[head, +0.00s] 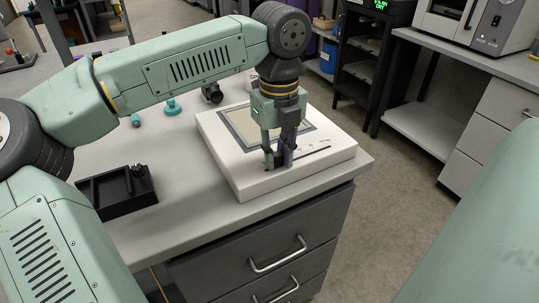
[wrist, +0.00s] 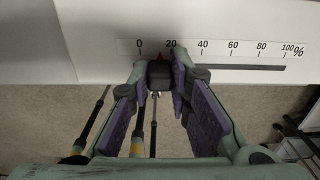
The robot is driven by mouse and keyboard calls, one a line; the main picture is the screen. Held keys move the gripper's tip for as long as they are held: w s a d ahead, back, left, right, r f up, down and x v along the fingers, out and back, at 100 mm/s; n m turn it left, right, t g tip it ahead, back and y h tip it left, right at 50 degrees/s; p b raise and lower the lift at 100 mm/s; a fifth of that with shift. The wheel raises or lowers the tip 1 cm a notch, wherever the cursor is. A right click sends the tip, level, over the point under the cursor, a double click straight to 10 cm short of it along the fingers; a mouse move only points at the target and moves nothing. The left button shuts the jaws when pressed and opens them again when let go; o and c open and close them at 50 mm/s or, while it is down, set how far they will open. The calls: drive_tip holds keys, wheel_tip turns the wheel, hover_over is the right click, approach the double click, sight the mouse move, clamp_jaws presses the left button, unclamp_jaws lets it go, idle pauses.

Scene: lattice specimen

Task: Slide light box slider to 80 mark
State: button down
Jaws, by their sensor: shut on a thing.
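The light box (head: 225,160) is a white slab with a grey-framed panel, lying on the bench near its front right corner. In the wrist view its scale (wrist: 216,48) runs from 0 to 100% above a dark slot (wrist: 250,67). The slider (wrist: 160,73) is a dark knob with a red pointer between 0 and 20, nearer 20. My gripper (head: 277,161) points down at the front edge of the box. In the wrist view my gripper (wrist: 161,77) is shut on the slider, one finger on each side. The slot's left part is hidden.
A black tray (head: 117,196) stands left of the box on the bench (head: 178,182). Teal small items (head: 172,107) and a dark round object (head: 212,93) are behind. The slot right of the slider looks clear. Drawers (head: 270,251) are below the bench.

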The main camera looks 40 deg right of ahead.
drive_tip(key=shift+s+d+p, duration=0.15)
drive_tip(key=shift+s+d, duration=0.25)
drive_tip(key=shift+d, duration=1.25)
drive_tip(key=shift+s+d+p, duration=0.2)
drive_tip(key=shift+s+d, duration=0.15)
drive_tip(key=shift+d, duration=1.3)
drive_tip(key=shift+s+d+p, duration=0.15)
drive_tip(key=shift+s+d, duration=0.25)
drive_tip(key=shift+d, duration=1.25)
drive_tip(key=c, duration=1.4)
unclamp_jaws()
drive_tip(key=shift+r, duration=0.1)
drive_tip(key=shift+r+p, duration=2.05)
drive_tip(key=shift+r, duration=0.9)
wheel_tip(320, 180, up, 12)
hover_over(317, 151)
